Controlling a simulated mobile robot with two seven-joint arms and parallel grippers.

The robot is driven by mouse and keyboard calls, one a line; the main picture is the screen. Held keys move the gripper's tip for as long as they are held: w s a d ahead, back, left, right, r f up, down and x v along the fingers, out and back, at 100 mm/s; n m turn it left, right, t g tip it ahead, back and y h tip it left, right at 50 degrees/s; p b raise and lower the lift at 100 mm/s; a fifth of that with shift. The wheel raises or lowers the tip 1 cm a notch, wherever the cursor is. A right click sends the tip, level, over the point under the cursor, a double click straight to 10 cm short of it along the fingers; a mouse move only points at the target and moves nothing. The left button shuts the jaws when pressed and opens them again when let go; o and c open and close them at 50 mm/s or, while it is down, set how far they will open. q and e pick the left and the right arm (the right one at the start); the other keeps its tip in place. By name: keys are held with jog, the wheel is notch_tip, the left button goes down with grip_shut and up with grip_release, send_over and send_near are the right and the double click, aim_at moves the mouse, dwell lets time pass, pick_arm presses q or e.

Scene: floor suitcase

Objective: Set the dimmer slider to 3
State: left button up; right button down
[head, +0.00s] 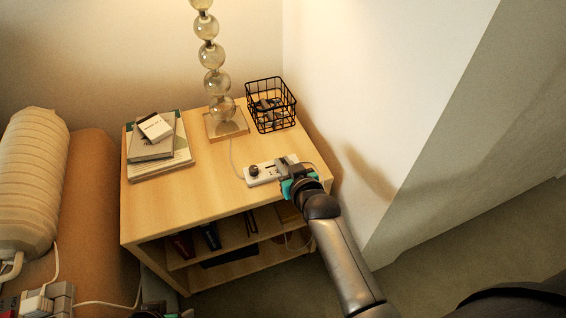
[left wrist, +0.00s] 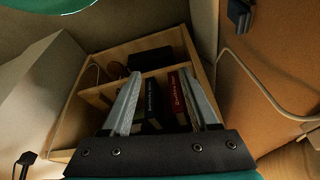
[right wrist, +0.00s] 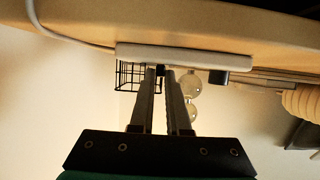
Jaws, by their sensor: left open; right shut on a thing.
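The dimmer is a white box (head: 258,178) near the right front corner of the wooden side table, with a dark round knob (head: 254,170) at its left end. In the right wrist view the box (right wrist: 185,57) shows edge-on, with the round knob (right wrist: 218,77) beside my fingers. My right gripper (right wrist: 162,75) is shut on the small dark slider tab at the box; the tab is mostly hidden between the fingertips. The scale marks are too small to read. My left gripper (left wrist: 160,85) is open and empty, facing the table's lower shelves.
On the table (head: 190,205) stand a glass-ball lamp (head: 215,83), a black wire basket (head: 271,105) and stacked books (head: 152,150). A white wall (head: 370,110) is close on the right. Books (left wrist: 152,98) stand in the shelves. The table's front left top is clear.

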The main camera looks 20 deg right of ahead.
jog(key=c, duration=0.9)
grip_release()
pick_arm(q)
jog(key=shift+r, duration=0.1)
pick_arm(e)
jog(key=shift+s, duration=0.1)
pick_arm(q)
jog(key=s+a+f+p, duration=0.1)
jog(key=s+f+p, duration=0.2)
jog(key=f, duration=0.4)
jog(key=s+a+f+g+p, duration=0.1)
jog(key=s+a+f+p, duration=0.1)
jog(key=s+f+p, duration=0.2)
jog(key=shift+a+f+g+y, duration=0.25)
jog(key=shift+f+g+y, duration=0.05)
jog(key=shift+f, duration=1.05)
pick_arm(e)
jog(key=shift+v, duration=7.55)
jog(key=shift+r, duration=0.1)
